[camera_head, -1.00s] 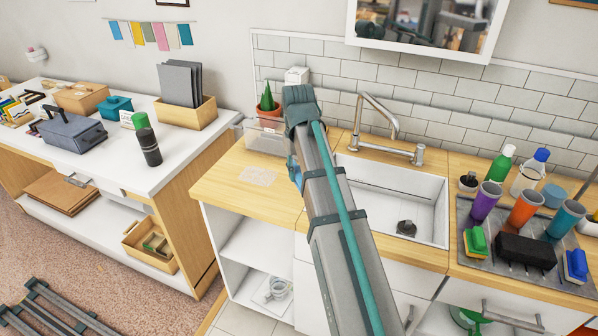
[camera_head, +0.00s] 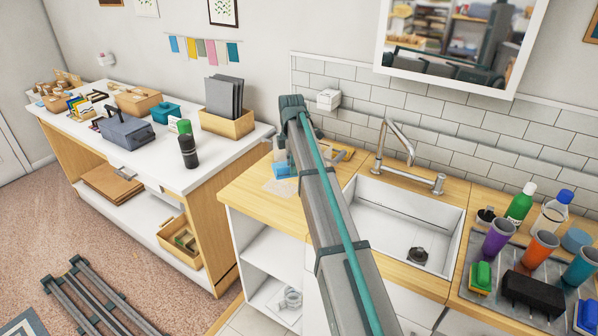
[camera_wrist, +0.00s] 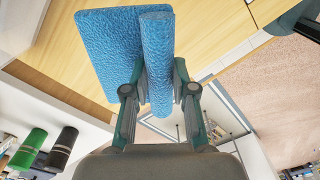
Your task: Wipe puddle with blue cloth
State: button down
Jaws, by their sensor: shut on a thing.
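The blue cloth (camera_head: 284,170) shows just left of my arm in the head view, at the far side of the wooden counter's left part. In the wrist view the cloth (camera_wrist: 108,50) is a textured blue piece with an upright fold between the fingers. My gripper (camera_wrist: 158,76) is shut on that fold. In the head view the gripper is hidden behind my arm. The puddle (camera_head: 279,188) is a pale, clear patch on the counter. The cloth overlaps its far edge in the picture; I cannot tell whether they touch.
The sink (camera_head: 400,225) and faucet (camera_head: 408,150) lie right of my arm. A drying mat (camera_head: 480,262) with cups, sponges and bottles nearby is farther right. A white workbench (camera_head: 190,175) with a wooden file box (camera_head: 228,122) stands left. The counter's front left is clear.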

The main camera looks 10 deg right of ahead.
jog(key=w+n, duration=0.2)
jog(key=n, duration=0.1)
jog(key=w+n, duration=0.1)
jog(key=n, duration=0.1)
jog(key=shift+w+a+f, duration=0.2)
jog(key=shift+w+a, duration=0.1)
jog(key=shift+w, duration=0.1)
jog(key=shift+w+a+f+n, duration=0.1)
jog(key=shift+w+n, duration=0.3)
jog(key=shift+n, duration=0.5)
jog(key=shift+w+a+f+n, duration=0.1)
jog(key=shift+w+n, duration=0.3)
jog(key=shift+n, duration=0.5)
jog(key=shift+d+p, duration=0.1)
jog(key=shift+p, duration=0.25)
jog(key=shift+f+b, duration=0.95)
jog(key=shift+f, duration=2.55)
jog(key=shift+f+b, duration=0.35)
jog(key=shift+f, duration=0.95)
jog(key=shift+f, duration=0.25)
jog(key=shift+d, duration=0.1)
